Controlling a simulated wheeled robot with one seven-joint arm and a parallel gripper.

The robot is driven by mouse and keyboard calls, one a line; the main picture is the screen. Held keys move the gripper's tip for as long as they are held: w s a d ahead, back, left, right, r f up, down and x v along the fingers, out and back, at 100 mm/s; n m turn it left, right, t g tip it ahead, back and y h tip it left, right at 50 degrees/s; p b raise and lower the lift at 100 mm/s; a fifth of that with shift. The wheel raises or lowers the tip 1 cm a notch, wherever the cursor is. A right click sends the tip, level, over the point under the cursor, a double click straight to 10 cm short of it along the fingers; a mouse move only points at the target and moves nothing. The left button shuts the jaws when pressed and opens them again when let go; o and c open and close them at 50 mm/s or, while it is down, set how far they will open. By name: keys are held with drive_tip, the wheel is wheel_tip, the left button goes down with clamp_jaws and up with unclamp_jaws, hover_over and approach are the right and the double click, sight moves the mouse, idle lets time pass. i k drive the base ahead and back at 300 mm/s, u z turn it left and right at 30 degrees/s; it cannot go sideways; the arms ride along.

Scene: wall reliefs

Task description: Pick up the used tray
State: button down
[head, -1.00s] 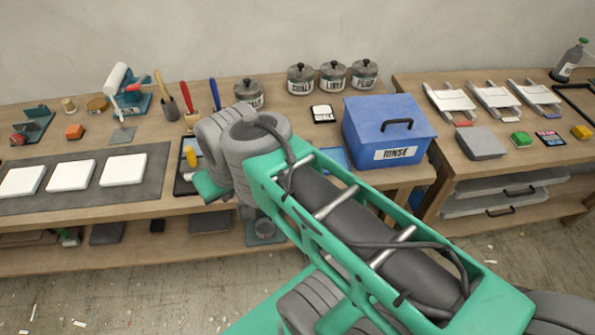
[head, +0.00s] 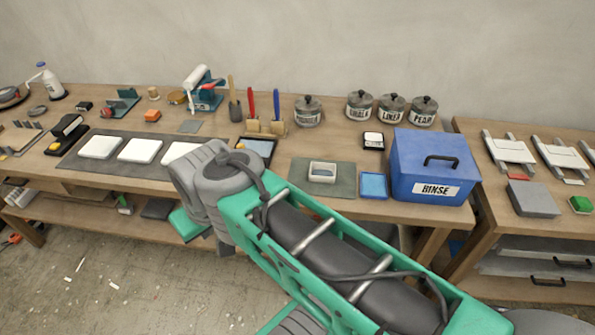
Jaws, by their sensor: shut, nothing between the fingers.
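I cannot tell which item is the used tray. A shallow blue tray (head: 373,185) lies on the bench, left of the blue lidded box. A dark-rimmed tray (head: 273,152) lies further left, partly hidden behind my arm. A small black-edged tray (head: 373,148) with a pale, marked inside sits behind the blue tray. My arm reaches across the lower middle of the head view, with its wrist in front of the bench edge. The fingers of my gripper are hidden behind or below the wrist.
The blue box (head: 436,170) marked RINSE stands at the bench's right end. A grey-green mat (head: 338,187) holds a small white frame. White slabs (head: 140,150) lie on a dark mat. Lidded pots (head: 392,111) stand at the back. A second bench (head: 482,240) is to the right.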

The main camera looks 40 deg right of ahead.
sight(319, 172)
drive_tip(key=u, duration=0.15)
drive_tip(key=i, duration=0.55)
drive_tip(key=z, duration=2)
drive_tip(key=i, duration=0.5)
drive_tip(key=z, duration=1)
drive_tip(key=k, duration=0.8)
drive_tip(key=u, duration=1.65)
